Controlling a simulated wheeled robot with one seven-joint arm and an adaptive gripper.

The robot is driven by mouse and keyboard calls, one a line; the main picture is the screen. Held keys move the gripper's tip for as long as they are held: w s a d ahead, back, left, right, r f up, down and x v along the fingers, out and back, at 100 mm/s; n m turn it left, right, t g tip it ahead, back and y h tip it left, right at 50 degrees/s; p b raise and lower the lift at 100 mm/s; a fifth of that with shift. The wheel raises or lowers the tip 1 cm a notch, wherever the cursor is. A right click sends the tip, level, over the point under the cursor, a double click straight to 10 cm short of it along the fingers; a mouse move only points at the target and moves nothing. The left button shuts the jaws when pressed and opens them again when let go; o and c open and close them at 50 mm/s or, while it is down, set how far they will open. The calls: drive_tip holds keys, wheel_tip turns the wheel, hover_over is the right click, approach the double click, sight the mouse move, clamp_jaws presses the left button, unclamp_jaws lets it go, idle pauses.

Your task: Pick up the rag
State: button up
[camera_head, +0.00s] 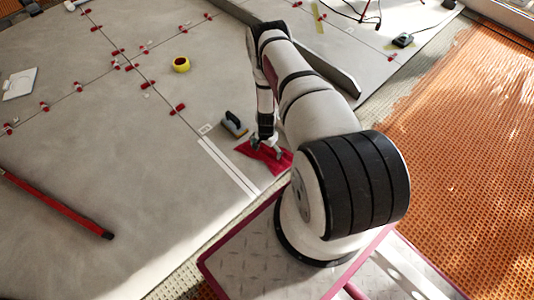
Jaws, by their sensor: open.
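The rag (248,148) is a flat red cloth lying on the grey tiles, near the tile edge in front of my base. My gripper (268,153) is over the middle of the rag, pointing down, with its fingers apart. The fingertips look close to the cloth; whether they touch it is too small to tell. My gripper and arm hide part of the rag.
A float with a dark handle (234,124) lies just left of the rag. A yellow tape roll (181,64), red levelling clips (178,109) and a long red level (55,205) lie on the tiles. Orange matting (460,150) covers the right side.

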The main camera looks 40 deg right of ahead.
drive_tip(key=c, duration=1)
drive_tip(key=shift+r, duration=0.2)
drive_tip(key=shift+c, duration=0.2)
